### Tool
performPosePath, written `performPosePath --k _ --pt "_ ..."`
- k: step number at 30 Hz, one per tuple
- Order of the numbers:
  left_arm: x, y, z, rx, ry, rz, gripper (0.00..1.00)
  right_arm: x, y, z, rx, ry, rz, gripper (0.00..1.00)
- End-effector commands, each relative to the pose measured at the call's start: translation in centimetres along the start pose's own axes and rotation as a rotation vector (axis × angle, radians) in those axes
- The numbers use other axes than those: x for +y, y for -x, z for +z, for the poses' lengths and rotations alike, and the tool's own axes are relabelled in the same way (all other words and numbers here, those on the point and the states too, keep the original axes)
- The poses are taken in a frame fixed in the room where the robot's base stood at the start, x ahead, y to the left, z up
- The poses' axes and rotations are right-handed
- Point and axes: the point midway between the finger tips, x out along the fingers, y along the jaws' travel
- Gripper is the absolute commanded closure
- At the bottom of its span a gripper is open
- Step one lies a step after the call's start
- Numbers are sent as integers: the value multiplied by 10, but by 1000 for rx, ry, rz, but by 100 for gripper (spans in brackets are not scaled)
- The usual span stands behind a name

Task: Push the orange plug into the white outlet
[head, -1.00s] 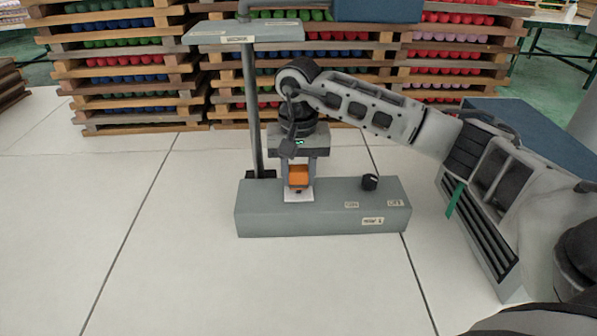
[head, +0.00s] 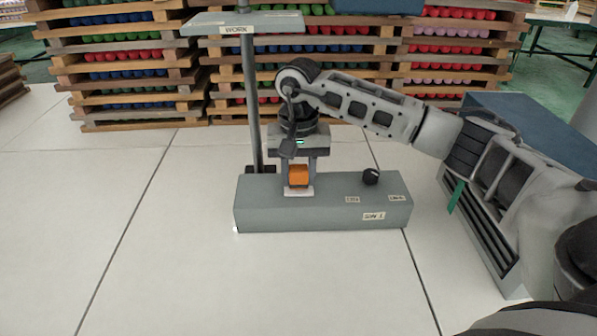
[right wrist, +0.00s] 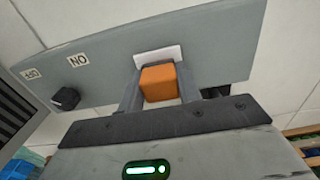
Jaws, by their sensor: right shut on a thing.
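The orange plug (head: 298,176) is between the fingers of my right gripper (head: 299,180), which is shut on it. The white outlet (head: 299,192) is on top of the grey box (head: 270,205); its front edge shows just below the plug. In the right wrist view the plug (right wrist: 159,83) lies over the outlet (right wrist: 158,55), with both fingers beside it. The plug's lower end is hidden, so I cannot tell how deep it sits. My left gripper is not in view.
A black knob (head: 370,177) and small labels (head: 374,216) are on the box to the right of the outlet. A grey post (head: 251,110) with a sign plate (head: 240,24) stands behind it. Wooden racks (head: 125,70) stand at the back. The floor at left is clear.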

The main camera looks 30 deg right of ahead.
Motion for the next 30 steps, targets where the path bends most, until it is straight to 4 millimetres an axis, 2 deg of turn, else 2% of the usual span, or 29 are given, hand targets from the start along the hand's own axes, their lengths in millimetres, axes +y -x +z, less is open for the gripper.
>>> performPosePath --k 17,18,20,26,28,30 --pt "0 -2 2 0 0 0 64 0 -2 0 1 -1 0 86" --pt "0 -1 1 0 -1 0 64 0 -2 0 1 -1 0 55" --pt "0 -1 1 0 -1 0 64 0 -2 0 1 -1 0 40" --pt "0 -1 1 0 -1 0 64 0 -2 0 1 -1 0 40" --pt "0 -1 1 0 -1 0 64 0 -2 0 0 -1 0 21" --pt "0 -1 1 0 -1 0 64 0 -2 0 0 0 0 19"
